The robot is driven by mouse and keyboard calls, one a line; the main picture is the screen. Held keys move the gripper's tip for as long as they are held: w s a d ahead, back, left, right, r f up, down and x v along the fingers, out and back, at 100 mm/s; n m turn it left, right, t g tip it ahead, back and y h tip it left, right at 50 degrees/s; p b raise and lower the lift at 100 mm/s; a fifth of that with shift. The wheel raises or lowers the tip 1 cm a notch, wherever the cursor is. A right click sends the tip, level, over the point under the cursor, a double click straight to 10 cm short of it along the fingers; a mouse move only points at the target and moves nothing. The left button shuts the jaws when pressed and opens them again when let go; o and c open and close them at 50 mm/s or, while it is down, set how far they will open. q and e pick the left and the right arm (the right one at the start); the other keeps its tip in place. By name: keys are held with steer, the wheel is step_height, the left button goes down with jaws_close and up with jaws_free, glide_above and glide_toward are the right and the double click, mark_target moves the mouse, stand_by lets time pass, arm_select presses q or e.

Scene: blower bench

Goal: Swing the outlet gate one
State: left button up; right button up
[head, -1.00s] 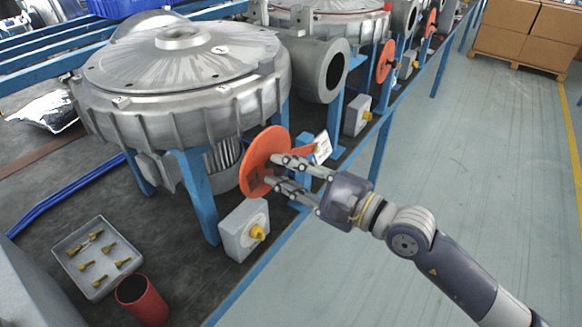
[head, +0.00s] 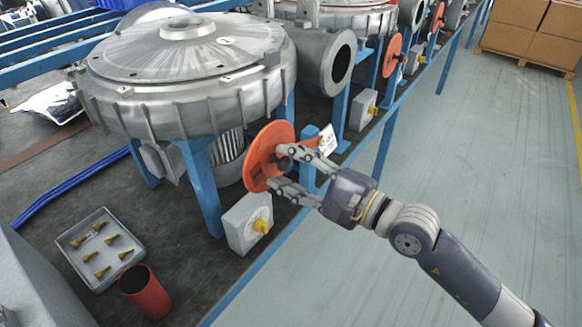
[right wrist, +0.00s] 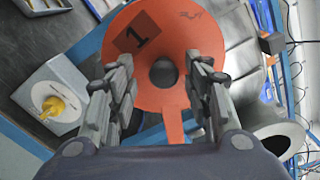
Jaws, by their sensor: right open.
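The outlet gate one is an orange disc (head: 268,148) at the front blower, beside a blue post. Whether the fingertips touch the disc is unclear. My left gripper is not in view.
The grey blower (head: 190,75) stands behind the gate, with its round outlet (head: 340,62) to the right. A grey box with a yellow knob (head: 246,224) sits just below. A tray of brass fittings (head: 78,274) and a red cup (head: 146,294) are at lower left.

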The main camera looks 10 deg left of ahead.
steer(key=v, duration=1.2)
stand_by(0.6)
